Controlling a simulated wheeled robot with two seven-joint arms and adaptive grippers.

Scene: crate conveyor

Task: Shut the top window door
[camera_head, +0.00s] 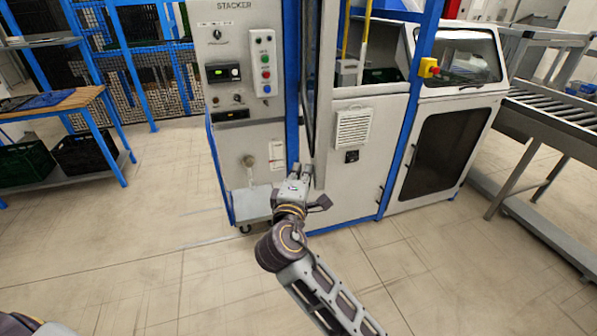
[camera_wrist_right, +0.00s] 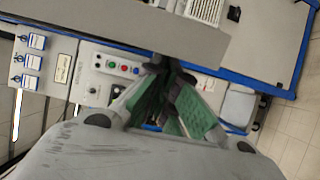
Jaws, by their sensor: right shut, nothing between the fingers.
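The top window door (camera_head: 318,90) of the stacker machine shows almost edge-on in the head view. It stands swung out toward me as a tall, narrow grey and dark panel, with the opening behind it to the right. My right gripper (camera_head: 297,176) is at the door's lower end, close to its bottom edge; I cannot tell whether they touch. In the right wrist view, the fingers with green pads (camera_wrist_right: 172,112) are shut and empty. A grey bar (camera_wrist_right: 130,30), likely the door's lower frame, crosses just beyond the fingertips. My left gripper is out of view.
The stacker's control panel (camera_head: 235,75) is left of the door. The lower cabinet with a vent (camera_head: 353,127) is to its right. A white machine (camera_head: 447,140) and a roller conveyor (camera_head: 550,110) stand farther right. The floor in front is clear.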

